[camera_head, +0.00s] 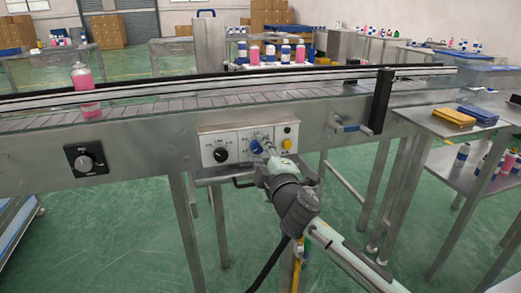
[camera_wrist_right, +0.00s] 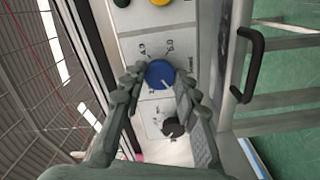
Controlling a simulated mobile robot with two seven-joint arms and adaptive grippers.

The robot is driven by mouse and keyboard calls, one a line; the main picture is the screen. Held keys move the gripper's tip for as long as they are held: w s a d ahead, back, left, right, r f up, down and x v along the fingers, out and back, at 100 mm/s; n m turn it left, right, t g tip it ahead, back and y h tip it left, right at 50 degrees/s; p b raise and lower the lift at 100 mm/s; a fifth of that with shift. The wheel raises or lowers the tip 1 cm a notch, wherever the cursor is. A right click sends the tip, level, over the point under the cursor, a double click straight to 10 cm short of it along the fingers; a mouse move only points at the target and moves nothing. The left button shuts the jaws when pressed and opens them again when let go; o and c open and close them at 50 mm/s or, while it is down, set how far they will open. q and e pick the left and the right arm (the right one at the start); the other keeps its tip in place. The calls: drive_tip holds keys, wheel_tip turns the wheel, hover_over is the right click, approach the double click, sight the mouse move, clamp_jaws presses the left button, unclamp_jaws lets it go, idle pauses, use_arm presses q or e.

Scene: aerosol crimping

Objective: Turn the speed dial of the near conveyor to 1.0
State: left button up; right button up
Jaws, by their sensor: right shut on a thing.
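The near conveyor (camera_head: 140,138) crosses the head view with a white control panel (camera_head: 207,133) on its front side. A blue dial (camera_head: 256,147) sits mid-panel; in the wrist view the blue dial (camera_wrist_right: 159,73) has a white pointer mark toward its lower right. Numbers around it are too small to read surely. My right gripper (camera_head: 266,153) is shut on the blue dial; in the wrist view its fingers (camera_wrist_right: 160,84) stand on either side of it. My left gripper is not in view.
A black dial (camera_head: 220,155) is beside the blue one; yellow and green buttons (camera_head: 287,144) are at the panel's right. A black handle (camera_wrist_right: 247,65) projects beside the panel. A pink bottle (camera_head: 83,88) stands on the belt.

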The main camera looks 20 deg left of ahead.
drive_tip(key=o, duration=1.2)
drive_tip(key=shift+c, duration=0.2)
drive_tip(key=v, duration=1.2)
drive_tip(key=shift+f, duration=0.1)
